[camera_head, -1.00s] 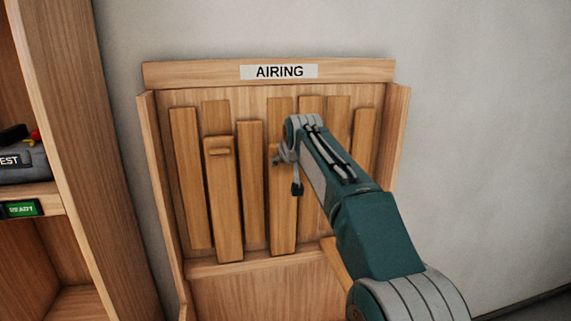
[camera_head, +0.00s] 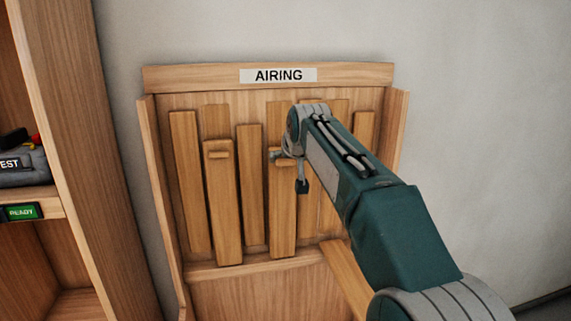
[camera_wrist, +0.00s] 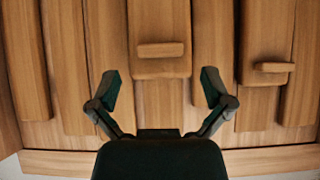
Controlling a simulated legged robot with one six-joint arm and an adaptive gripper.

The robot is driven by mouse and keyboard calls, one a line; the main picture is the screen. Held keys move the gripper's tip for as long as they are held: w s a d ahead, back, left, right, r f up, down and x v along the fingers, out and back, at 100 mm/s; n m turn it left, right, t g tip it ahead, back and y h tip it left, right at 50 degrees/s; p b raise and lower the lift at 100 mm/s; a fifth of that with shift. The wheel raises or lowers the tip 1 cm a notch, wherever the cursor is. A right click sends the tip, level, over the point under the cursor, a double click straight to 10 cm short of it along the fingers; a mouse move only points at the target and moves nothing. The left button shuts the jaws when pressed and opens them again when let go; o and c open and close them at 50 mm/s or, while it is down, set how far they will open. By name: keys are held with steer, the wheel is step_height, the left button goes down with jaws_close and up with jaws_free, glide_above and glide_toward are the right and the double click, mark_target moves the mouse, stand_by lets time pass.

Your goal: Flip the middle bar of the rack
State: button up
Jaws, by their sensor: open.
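The airing rack (camera_head: 220,271) stands against the wall. Its middle bar (camera_head: 283,215) is a raised wooden bar standing upright, with a small ledge-like grip near its top end. In the wrist view, which appears upside down, the middle bar (camera_wrist: 160,20) comes in from the top edge with its grip (camera_wrist: 161,50) near its end. My gripper (camera_wrist: 161,90) is open and empty, its fingers apart on either side of that bar end. In the head view my arm hides most of my gripper, near the middle bar's top.
A similar bar (camera_head: 222,205) with a grip stands to the left; it shows at right in the wrist view (camera_wrist: 262,45). A wooden plank (camera_head: 343,270) juts forward at lower right, partly behind my arm. A shelf unit (camera_head: 75,130) stands at the left.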

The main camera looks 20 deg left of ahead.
steer(key=v, duration=0.7)
steer(key=shift+w+f, duration=0.1)
steer(key=c, duration=0.7)
steer(key=shift+a+f+n, duration=0.15)
steer(key=shift+f+n, duration=0.1)
steer(key=shift+n, duration=0.35)
steer(key=c, duration=0.5)
steer(key=f+n+t+y, duration=0.1)
steer(key=n, duration=0.1)
steer(key=f+n+t+y, duration=0.1)
steer(key=f+n, duration=0.1)
steer(key=n, duration=0.1)
steer(key=f+n+t, duration=0.1)
steer(key=n, duration=0.2)
steer(key=shift+s+f+y, duration=0.15)
steer(key=shift+s+y, duration=0.25)
jaws_close()
steer(key=n+t+y, duration=0.2)
steer(key=n+t, duration=0.2)
steer(key=n, duration=0.5)
glide_toward(286, 166)
steer(key=x, duration=0.8)
